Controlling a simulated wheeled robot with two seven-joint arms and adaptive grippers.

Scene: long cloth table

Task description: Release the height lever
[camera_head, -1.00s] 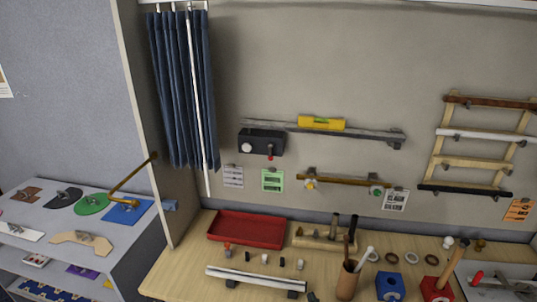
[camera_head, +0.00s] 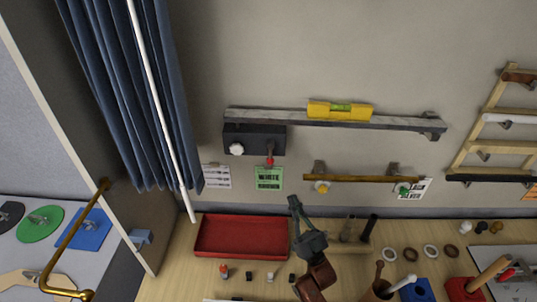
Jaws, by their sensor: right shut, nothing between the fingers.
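A black box (camera_head: 254,140) is fixed on the wall under the left end of a grey rail (camera_head: 270,120). It has a white knob (camera_head: 236,149) on its front left. A small red-tipped lever (camera_head: 270,161) hangs at its lower right, above the green card. No label reading as height is legible, so I cannot be sure this is the height lever. My right gripper (camera_head: 294,203) rises from below, its fingers pointing up, below and right of the red tip. It is shut, empty and apart from the lever. My left gripper is not in view.
A yellow spirit level (camera_head: 339,110) sits on the rail. A brown bar (camera_head: 360,178) with yellow and green knobs is on the wall to the right. A red tray (camera_head: 243,253) lies left of my gripper; a wooden tool holder (camera_head: 335,245) stands right. A blue curtain (camera_head: 125,90) hangs left.

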